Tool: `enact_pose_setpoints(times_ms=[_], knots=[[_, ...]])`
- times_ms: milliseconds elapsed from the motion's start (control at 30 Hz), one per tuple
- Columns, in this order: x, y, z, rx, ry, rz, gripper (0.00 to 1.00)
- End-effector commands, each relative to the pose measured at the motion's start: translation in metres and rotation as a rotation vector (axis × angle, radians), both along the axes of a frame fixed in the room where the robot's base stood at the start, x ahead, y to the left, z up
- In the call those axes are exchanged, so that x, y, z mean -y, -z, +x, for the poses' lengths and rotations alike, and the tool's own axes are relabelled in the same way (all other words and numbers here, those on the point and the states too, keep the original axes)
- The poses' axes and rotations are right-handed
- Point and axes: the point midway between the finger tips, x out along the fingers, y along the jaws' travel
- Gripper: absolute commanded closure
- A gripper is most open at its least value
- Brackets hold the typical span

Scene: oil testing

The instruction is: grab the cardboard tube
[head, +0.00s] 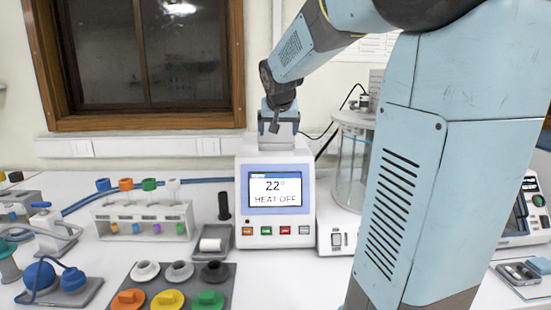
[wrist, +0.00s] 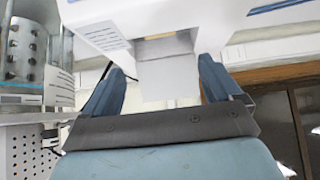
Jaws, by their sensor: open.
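No thing in view is plainly a cardboard tube. The nearest in shape is a short white roll (head: 211,244), lying in a small grey holder in the head view. My gripper (head: 279,118) is above the white heating device, well above and right of that roll. In the wrist view my gripper (wrist: 160,85) is open, its two blue fingers apart. A pale block (wrist: 168,78) shows between the fingers, beneath the device's white body in that picture. I cannot tell whether the fingers touch it.
The heating device (head: 275,228) shows "22° HEAT OFF". Left of it are a black upright cylinder (head: 224,207) and a rack (head: 143,220) of colour-capped vials. A tray of coloured knobs (head: 168,291) lies in front. A glass vessel (head: 350,160) stands right, partly behind my arm.

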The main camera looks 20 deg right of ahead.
Motion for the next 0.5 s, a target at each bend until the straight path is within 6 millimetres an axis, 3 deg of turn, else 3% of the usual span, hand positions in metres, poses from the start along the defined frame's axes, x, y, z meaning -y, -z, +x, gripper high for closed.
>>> enact_pose_setpoints(times_ms=[300,500], knots=[[0.014,0.042,0.031,-0.005,0.001,0.001,0.08],[0.019,0.057,0.045,-0.003,-0.001,0.001,0.08]])
